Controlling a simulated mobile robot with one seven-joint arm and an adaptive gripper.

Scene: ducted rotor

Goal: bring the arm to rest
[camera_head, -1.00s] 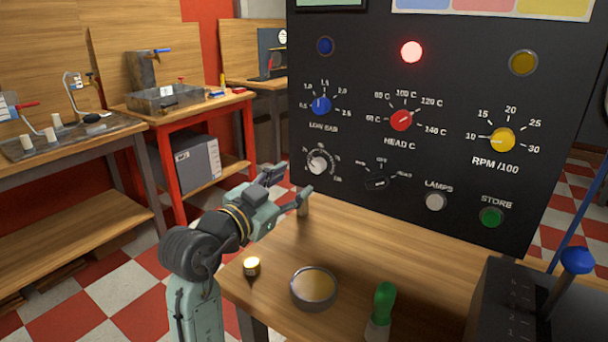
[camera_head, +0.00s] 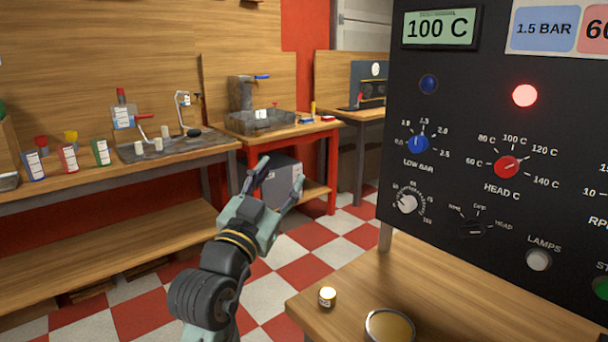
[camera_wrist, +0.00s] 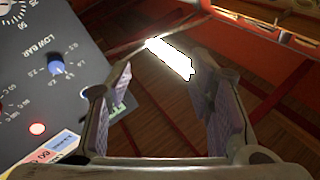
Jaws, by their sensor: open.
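My gripper (camera_head: 279,182) is open and empty. In the head view it is raised in the air left of the black control panel (camera_head: 470,140), with its fingers apart and pointing up and away. In the wrist view my gripper (camera_wrist: 160,95) shows two spread fingers with nothing between them. Behind them are a bright lamp (camera_wrist: 170,58) and a dark wooden surface. The panel (camera_wrist: 30,85) shows tilted at the left of the wrist view, with its blue knob (camera_wrist: 56,66) and a lit red lamp (camera_wrist: 38,129). The gripper touches nothing that I can see.
A workbench (camera_head: 190,160) with cups and fixtures runs along the left wall. Checkered floor (camera_head: 290,245) is open between them.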

